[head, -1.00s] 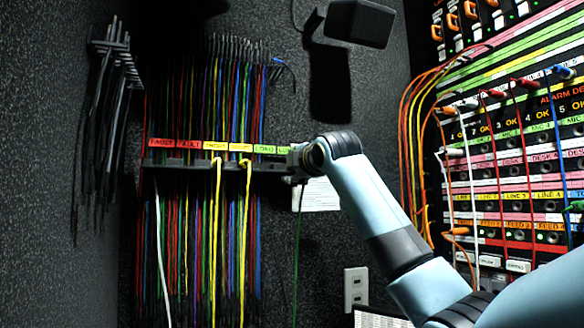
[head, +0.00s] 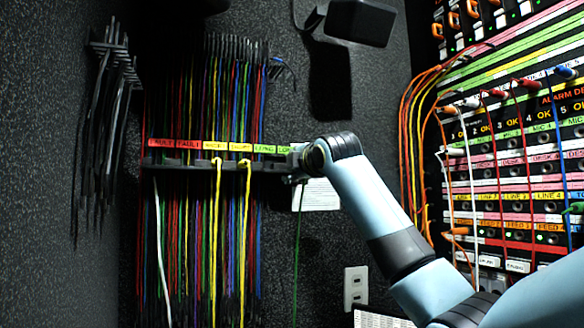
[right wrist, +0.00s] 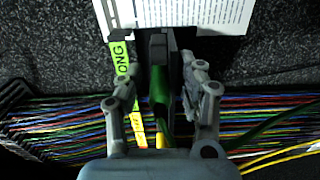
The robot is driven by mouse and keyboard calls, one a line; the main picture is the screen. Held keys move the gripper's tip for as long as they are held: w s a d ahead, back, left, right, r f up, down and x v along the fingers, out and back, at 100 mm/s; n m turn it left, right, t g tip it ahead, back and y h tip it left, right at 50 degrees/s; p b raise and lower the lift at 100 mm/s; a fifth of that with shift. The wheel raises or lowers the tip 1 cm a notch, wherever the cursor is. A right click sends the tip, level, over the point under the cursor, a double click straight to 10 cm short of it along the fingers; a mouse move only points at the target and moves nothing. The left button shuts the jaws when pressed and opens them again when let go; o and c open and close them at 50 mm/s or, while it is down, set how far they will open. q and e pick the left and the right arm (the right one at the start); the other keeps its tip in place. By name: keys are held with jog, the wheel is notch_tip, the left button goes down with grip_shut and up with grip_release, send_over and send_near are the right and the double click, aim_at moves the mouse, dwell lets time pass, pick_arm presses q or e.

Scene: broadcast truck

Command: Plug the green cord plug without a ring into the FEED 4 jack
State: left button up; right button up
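The green cord plug (right wrist: 158,84) stands upright between the fingers of my right gripper (right wrist: 161,78), next to a dark upright bar. No ring shows on the visible part of the plug. In the head view my right gripper (head: 297,160) is at the right end of the cord rack, by the green LONG label. The green cord (head: 297,255) hangs straight down below. The FEED 4 jack (head: 552,238) is in the orange-labelled row at the right. My left gripper is out of view.
The rack (head: 180,164) holds many coloured cords. The patch panel (head: 515,190) at the right has several cords plugged in, including a green plug (head: 575,207) at the edge. A dark box (head: 360,22) hangs above. A paper sheet (head: 320,194) is behind my gripper.

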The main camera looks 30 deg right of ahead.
jog(key=shift+r, duration=0.2)
grip_shut()
jog(key=o, duration=0.9)
grip_release()
jog(key=shift+f, duration=0.15)
jog(key=v, duration=1.2)
